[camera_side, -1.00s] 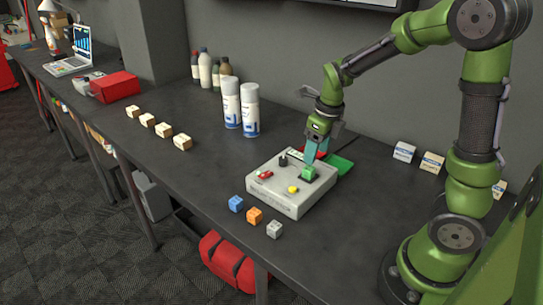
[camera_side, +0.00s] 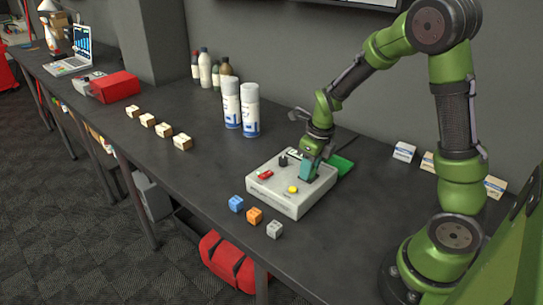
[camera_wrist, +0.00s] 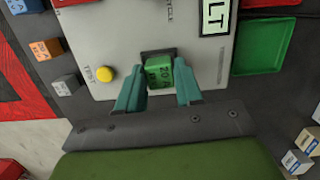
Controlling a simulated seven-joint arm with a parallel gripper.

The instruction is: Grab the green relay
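The green relay (camera_wrist: 159,74) is a small green block with dark lettering. It sits in a dark square socket on the light grey panel box (camera_side: 269,187). My gripper (camera_wrist: 159,95) is open, with one teal finger on each side of the relay. A small gap shows between each finger and the relay in the wrist view. In the side view my gripper (camera_side: 306,175) is low over the box's right part and its fingers hide the relay there.
The box top carries a yellow button (camera_wrist: 105,74), a red switch (camera_side: 264,175) and a black knob (camera_side: 283,161). Blue (camera_side: 236,204), orange (camera_side: 254,215) and grey (camera_side: 274,229) blocks lie in front. A green tray (camera_wrist: 262,48) lies beside the box. Two spray cans (camera_side: 249,109) stand behind.

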